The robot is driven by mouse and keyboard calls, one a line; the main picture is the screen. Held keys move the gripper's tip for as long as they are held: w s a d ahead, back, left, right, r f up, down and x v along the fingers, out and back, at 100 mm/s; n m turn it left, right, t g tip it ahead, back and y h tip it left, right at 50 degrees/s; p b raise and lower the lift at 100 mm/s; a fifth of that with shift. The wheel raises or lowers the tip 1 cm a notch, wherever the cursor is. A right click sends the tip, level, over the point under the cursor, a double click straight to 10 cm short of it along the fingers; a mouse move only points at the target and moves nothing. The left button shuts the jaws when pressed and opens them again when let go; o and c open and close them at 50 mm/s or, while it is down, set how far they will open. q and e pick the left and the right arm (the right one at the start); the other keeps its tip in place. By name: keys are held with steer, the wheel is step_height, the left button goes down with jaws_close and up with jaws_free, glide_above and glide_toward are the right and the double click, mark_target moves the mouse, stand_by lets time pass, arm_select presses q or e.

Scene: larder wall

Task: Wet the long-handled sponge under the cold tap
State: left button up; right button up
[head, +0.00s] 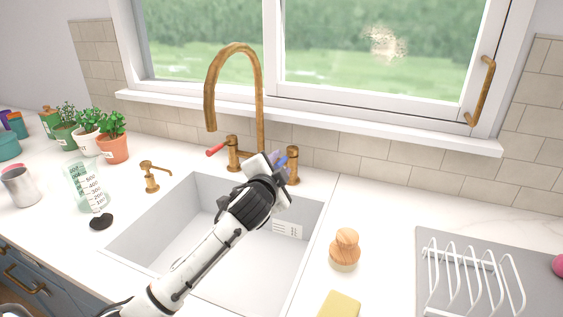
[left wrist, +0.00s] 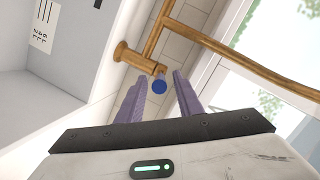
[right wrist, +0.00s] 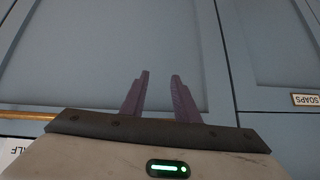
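The brass tap (head: 262,105) stands behind the sink, with a red lever (head: 216,149) on the left and a blue lever (head: 283,160) on the right. No water shows at its spout. My left gripper (head: 279,165) is at the blue lever; in the left wrist view the blue lever end (left wrist: 160,87) shows between the open fingertips (left wrist: 159,78), with no clear contact. My right gripper (right wrist: 160,75) is open and empty before blue cupboard doors. A yellow sponge (head: 340,305) lies right of the sink, cut off by the frame; no long handle shows on it.
The white sink (head: 170,235) is empty where visible; my left arm crosses it. A wooden brush (head: 345,250), a grey mat with a white rack (head: 470,262) stand right. A soap dispenser (head: 152,177), measuring jug (head: 84,187), metal cup (head: 19,187) and potted plants (head: 114,146) stand left.

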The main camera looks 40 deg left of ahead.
arm_select(q)
steer(key=shift+x, duration=1)
arm_select(e)
steer(key=shift+w+r, duration=0.35)
steer(key=shift+w, duration=0.15)
